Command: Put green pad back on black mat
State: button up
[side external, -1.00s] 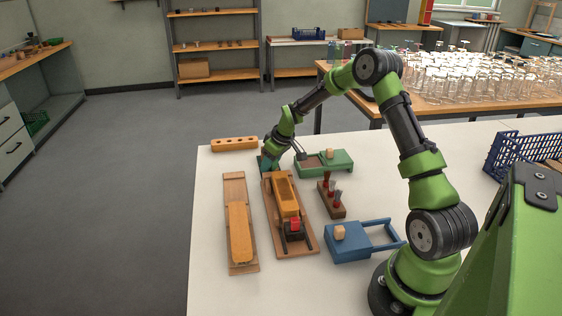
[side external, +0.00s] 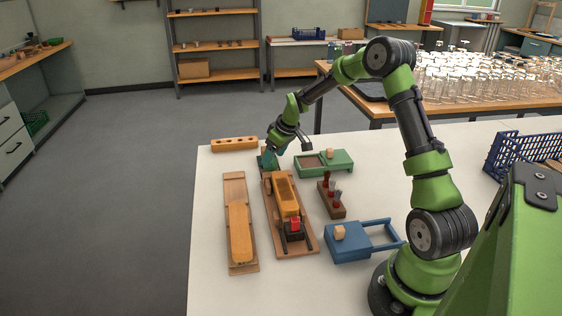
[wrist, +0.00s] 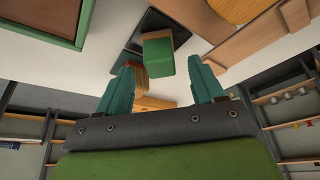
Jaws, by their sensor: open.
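The green pad (wrist: 158,54) is a small block in the wrist view, between and just beyond my fingertips. The black mat (wrist: 153,20) is a dark square behind it; the pad overlaps its edge, and I cannot tell whether it rests on the mat or is raised. A tan ridged piece (wrist: 142,88) shows at the pad's near side. My gripper (wrist: 162,63) has two teal fingers spread wide, holding nothing. In the side view my gripper (side external: 267,158) is low at the far end of the middle wooden board (side external: 307,232), where fingers hide the pad.
An orange block with holes (side external: 235,144) lies just behind my gripper. A green tray (side external: 340,161) is to the right. A red-handled tool rack (side external: 331,209), a blue box (side external: 346,243) and a left board with a long brush block (side external: 241,232) are nearer. The table's left margin is clear.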

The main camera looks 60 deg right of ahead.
jog(key=s+a+r, duration=0.3)
jog(key=a+r, duration=0.1)
jog(key=r, duration=0.3)
jog(key=s+a+r, duration=0.3)
jog(key=a+r, duration=0.2)
jog(key=r, duration=0.2)
jog(key=s+a+r+m+t+y, duration=0.1)
jog(key=s+a+r+m, duration=0.1)
jog(key=s+a, duration=0.6)
jog(key=s+a+r+m+t+y, duration=0.1)
jog(key=s+a+r+m, duration=0.1)
jog(key=s+a, duration=0.6)
jog(key=s+r, duration=0.1)
jog(key=s, duration=0.2)
jog(key=shift+s+r+t, duration=0.15)
jog(key=shift+s+t, duration=0.15)
jog(key=shift+s, duration=0.1)
jog(key=shift+a, duration=0.1)
